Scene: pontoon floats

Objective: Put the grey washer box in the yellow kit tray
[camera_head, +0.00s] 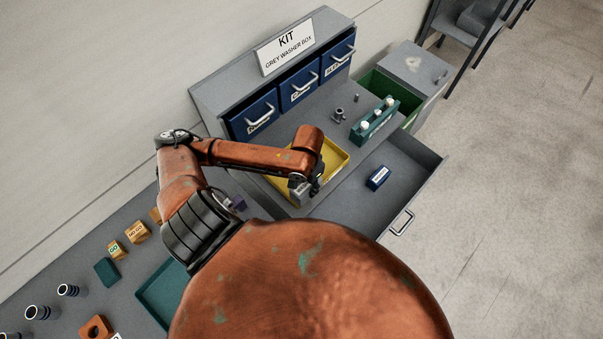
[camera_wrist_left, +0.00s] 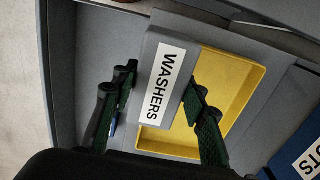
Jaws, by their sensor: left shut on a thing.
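The grey washer box, labelled WASHERS (camera_wrist_left: 165,90), is between the two fingers of my left gripper (camera_wrist_left: 160,95), which is shut on it. In the head view a small part of the grey box (camera_head: 299,189) shows under the left gripper (camera_head: 308,187), at the near side of the yellow kit tray (camera_head: 338,160). In the left wrist view the box covers part of the yellow tray (camera_wrist_left: 232,85), whose visible floor is empty. I cannot tell how high the box is above the tray. My right gripper is not in view.
An open drawer (camera_head: 408,180) holds a small blue box (camera_head: 377,178). A teal rack (camera_head: 375,122) and small metal parts (camera_head: 339,115) stand behind the tray. Blue bins (camera_head: 299,86) line the back. A green bin (camera_head: 378,84) is at the right; several blocks lie lower left.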

